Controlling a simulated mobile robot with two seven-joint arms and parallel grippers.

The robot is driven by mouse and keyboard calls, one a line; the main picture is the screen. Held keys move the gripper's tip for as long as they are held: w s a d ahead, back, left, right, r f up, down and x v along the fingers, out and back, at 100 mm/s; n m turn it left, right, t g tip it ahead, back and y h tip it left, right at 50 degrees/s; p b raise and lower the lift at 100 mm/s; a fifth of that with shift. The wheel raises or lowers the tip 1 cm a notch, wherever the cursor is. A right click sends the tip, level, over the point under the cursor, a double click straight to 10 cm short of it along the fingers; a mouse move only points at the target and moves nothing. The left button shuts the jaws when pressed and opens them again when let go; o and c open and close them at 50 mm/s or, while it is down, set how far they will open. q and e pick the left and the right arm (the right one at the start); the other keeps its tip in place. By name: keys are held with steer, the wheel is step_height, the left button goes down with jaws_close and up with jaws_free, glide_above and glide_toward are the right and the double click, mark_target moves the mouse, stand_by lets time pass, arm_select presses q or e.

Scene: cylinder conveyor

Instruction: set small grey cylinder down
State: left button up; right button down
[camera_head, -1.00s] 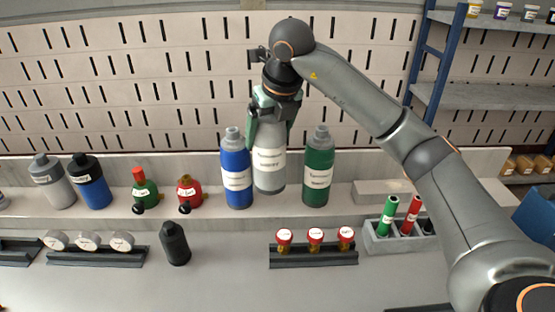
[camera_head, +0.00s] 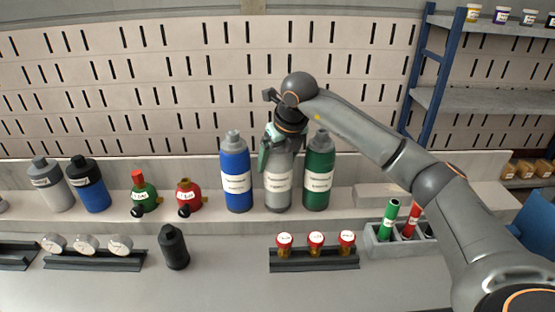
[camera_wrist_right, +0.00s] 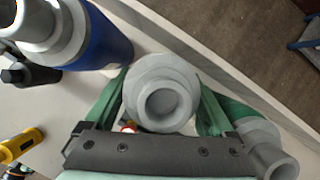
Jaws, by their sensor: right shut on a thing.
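The small grey cylinder (camera_head: 278,190) stands upright on the raised ledge (camera_head: 330,218), between the blue cylinder (camera_head: 237,168) and the green cylinder (camera_head: 318,175). My right gripper (camera_head: 279,152) is shut on its upper part from above. In the right wrist view, the grey cylinder's round top (camera_wrist_right: 162,97) sits between my green fingers (camera_wrist_right: 160,108). The blue cylinder (camera_wrist_right: 95,42) is on its left and the green one (camera_wrist_right: 235,115) on its right. Contact of the grey base with the ledge looks likely but is hard to confirm. My left gripper is not in view.
A black bottle (camera_head: 173,247), gauges (camera_head: 87,244) and red-topped valves (camera_head: 316,240) are in front. A grey holder (camera_head: 376,243) is at right.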

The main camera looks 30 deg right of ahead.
steer(key=shift+f, duration=0.1)
jaws_free()
steer(key=p+v, duration=0.1)
steer(key=v, duration=1.1)
